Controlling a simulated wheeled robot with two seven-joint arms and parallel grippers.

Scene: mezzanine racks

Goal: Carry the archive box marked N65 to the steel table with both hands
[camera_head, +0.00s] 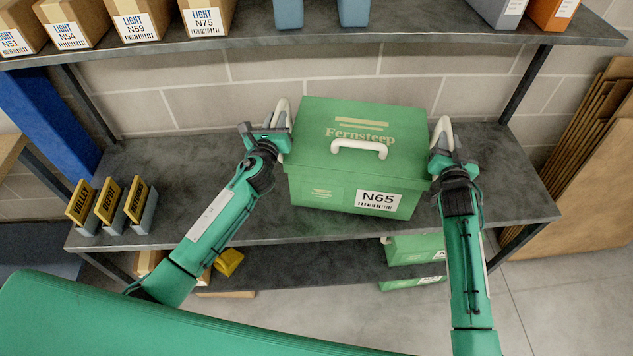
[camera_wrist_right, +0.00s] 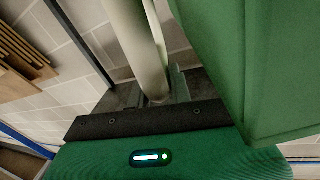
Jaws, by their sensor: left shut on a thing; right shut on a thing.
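The green archive box marked N65 (camera_head: 350,160) is on or just above the middle shelf of the rack; I cannot tell which. It has a white handle on its lid and a white N65 label on its front. My left gripper (camera_head: 277,128) is shut on the white handle at the box's left side. My right gripper (camera_head: 442,138) is shut on the white handle at its right side. In the right wrist view the green box wall (camera_wrist_right: 240,70) fills the right, and the pale handle (camera_wrist_right: 138,50) runs between the jaws. The steel table is not identifiable in these frames.
The upper shelf (camera_head: 330,36) holds several cardboard boxes (camera_head: 137,20) above the box. Three small signs (camera_head: 108,205) stand at the middle shelf's left end. Another green box (camera_head: 413,250) sits below. Flattened cardboard (camera_head: 595,170) leans at the right. The shelf (camera_head: 510,180) is bare right of the box.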

